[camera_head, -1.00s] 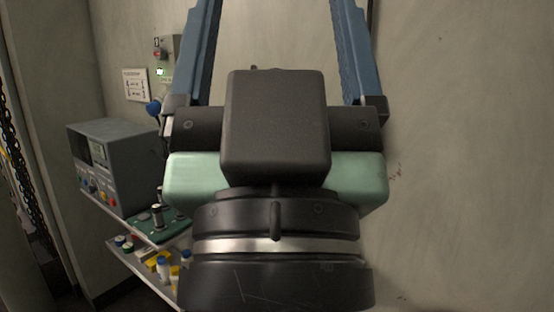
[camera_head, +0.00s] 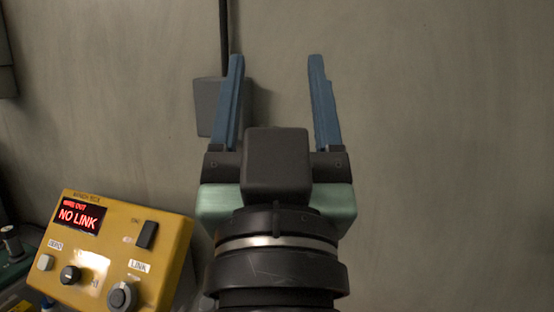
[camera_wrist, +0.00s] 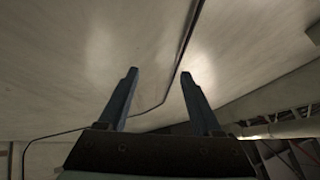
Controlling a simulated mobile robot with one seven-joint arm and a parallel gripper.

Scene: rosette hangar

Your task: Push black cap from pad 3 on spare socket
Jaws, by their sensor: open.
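My gripper (camera_head: 276,60) is open and empty, pointing up in front of a bare wall; its two blue fingers also show in the wrist view (camera_wrist: 159,75). A dark green board (camera_head: 14,268) is cut off at the left edge of the head view, below and left of my gripper. A dark, pale-topped upright piece (camera_head: 10,240) stands on it; I cannot tell whether it is the black cap. Pad 3 cannot be made out. No socket can be identified as the spare one. The wrist view shows only wall and structure, none of these.
A yellow box (camera_head: 178,262) with a red "NO LINK" display (camera_head: 78,217), a switch and knobs stands at lower left, close to my arm. A grey wall box (camera_head: 207,105) with a black cable (camera_head: 224,40) is behind my left finger. The right side looks clear.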

